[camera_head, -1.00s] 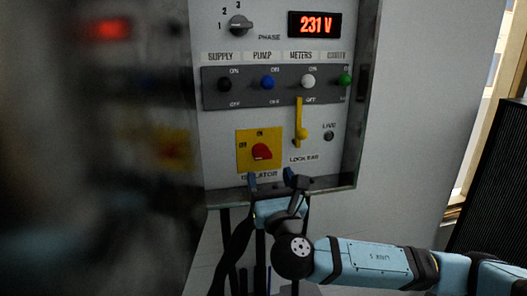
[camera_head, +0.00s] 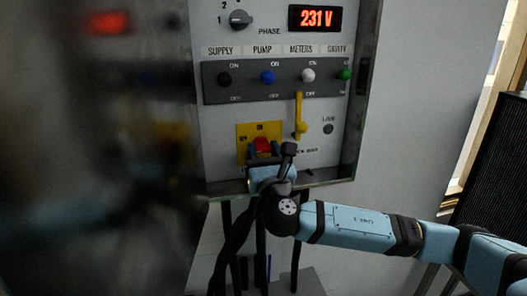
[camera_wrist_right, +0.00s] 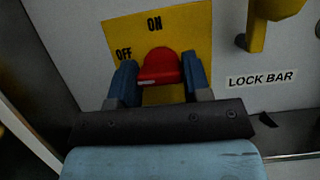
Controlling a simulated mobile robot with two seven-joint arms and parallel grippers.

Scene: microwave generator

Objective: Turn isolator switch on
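The isolator switch is a red knob (camera_head: 262,145) on a yellow plate (camera_head: 243,131) low on the panel. In the right wrist view the knob (camera_wrist_right: 160,66) sits below the ON mark, with OFF to its upper left; its exact setting is hard to tell. My right gripper (camera_head: 265,152) is at the knob. In the wrist view its two blue fingers (camera_wrist_right: 159,80) stand apart, one on each side of the knob; firm contact cannot be told. The fingers hide the knob's lower sides in the head view. My left gripper is not in view.
A yellow lock bar (camera_head: 299,112) hangs just right of the isolator plate. Above is a row of coloured switches (camera_head: 267,77), a phase knob (camera_head: 240,18) and a 231 V display (camera_head: 315,18). The panel's metal frame (camera_head: 340,175) edges the lower right.

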